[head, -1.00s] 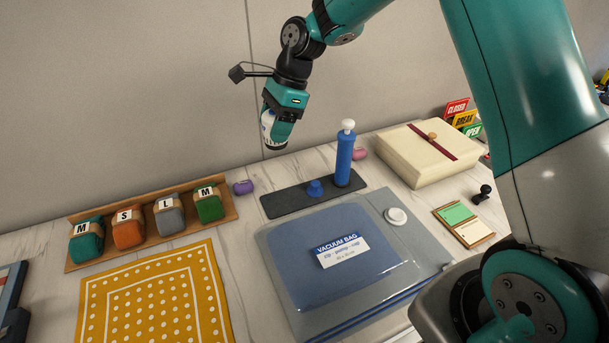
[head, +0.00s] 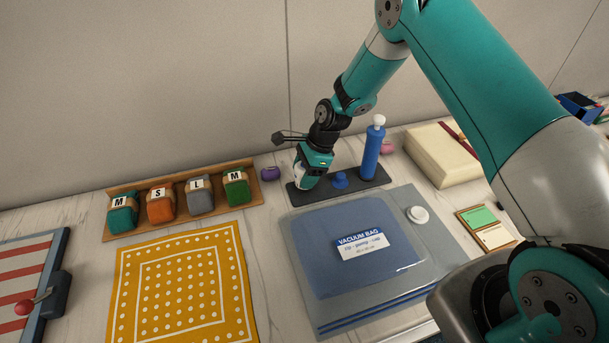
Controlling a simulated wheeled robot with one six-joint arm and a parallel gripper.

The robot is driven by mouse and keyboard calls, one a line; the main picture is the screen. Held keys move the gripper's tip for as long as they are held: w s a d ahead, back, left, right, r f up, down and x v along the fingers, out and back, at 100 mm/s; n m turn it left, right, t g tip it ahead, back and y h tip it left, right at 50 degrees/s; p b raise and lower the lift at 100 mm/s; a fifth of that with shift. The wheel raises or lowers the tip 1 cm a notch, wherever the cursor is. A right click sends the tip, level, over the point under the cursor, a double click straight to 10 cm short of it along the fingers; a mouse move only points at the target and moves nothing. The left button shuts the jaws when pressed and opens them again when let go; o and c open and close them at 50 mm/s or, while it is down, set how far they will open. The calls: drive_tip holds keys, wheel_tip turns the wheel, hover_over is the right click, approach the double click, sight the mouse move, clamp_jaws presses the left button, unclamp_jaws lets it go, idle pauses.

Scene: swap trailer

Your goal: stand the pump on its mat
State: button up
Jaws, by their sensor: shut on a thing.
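The blue pump (head: 371,153) with a white knob stands upright at the right end of the dark mat (head: 372,190). A small blue round piece (head: 340,179) sits on the mat, left of the pump. My gripper (head: 305,183) is low over the mat's left end, apart from the blue pump. It is shut on a small white thing (head: 299,175), mostly hidden by the jaws. I cannot tell what this thing is or whether it touches the mat.
A clear vacuum bag (head: 320,215) lies in front of the mat. A wooden rack (head: 115,234) with several lettered rolls stands left. A purple roll (head: 271,173) is beside the mat. A cream box (head: 440,158) stands right. A yellow dotted cloth (head: 130,265) lies front left.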

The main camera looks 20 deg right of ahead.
drive_tip(key=shift+f, duration=0.95)
drive_tip(key=shift+f, duration=0.2)
drive_tip(key=o, duration=1.1)
drive_tip(key=shift+r, duration=0.1)
drive_tip(key=shift+o, duration=0.2)
drive_tip(key=shift+r, duration=0.1)
